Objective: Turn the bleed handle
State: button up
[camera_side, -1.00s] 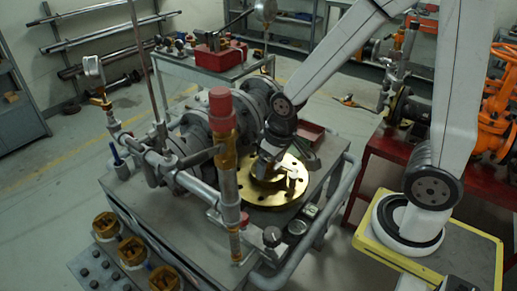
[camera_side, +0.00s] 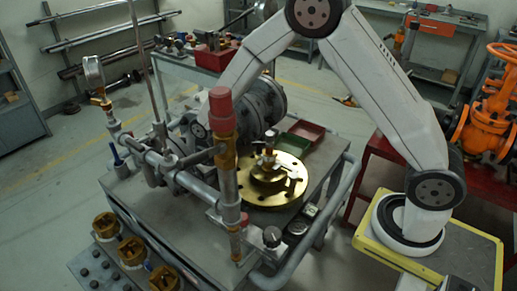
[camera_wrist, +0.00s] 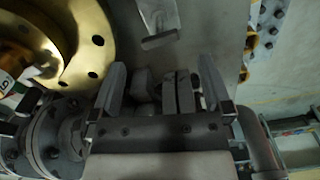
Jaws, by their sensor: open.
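I cannot tell for sure which part is the bleed handle. In the wrist view my gripper (camera_wrist: 163,82) is open. Its two fingers stand on either side of grey metal pieces (camera_wrist: 168,92); contact is not clear. A pale T-shaped metal part (camera_wrist: 158,25) lies just beyond the fingertips. In the side view my arm reaches down behind the upright pipe with a red cap (camera_side: 222,112), and that pipe and the pipework (camera_side: 165,165) hide the gripper. A blue lever (camera_side: 116,157) is on the pipework at the left.
A brass flange (camera_side: 288,190) with a small fitting on top sits on the grey cart (camera_side: 325,180); the flange also shows in the wrist view (camera_wrist: 92,22). A large grey flanged body (camera_side: 265,100) stands behind. Brass blocks (camera_side: 132,250) line the front left.

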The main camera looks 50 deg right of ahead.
jog(key=shift+f, duration=0.15)
jog(key=shift+f, duration=3.75)
jog(key=c, duration=1.3)
jog(key=shift+o, duration=0.2)
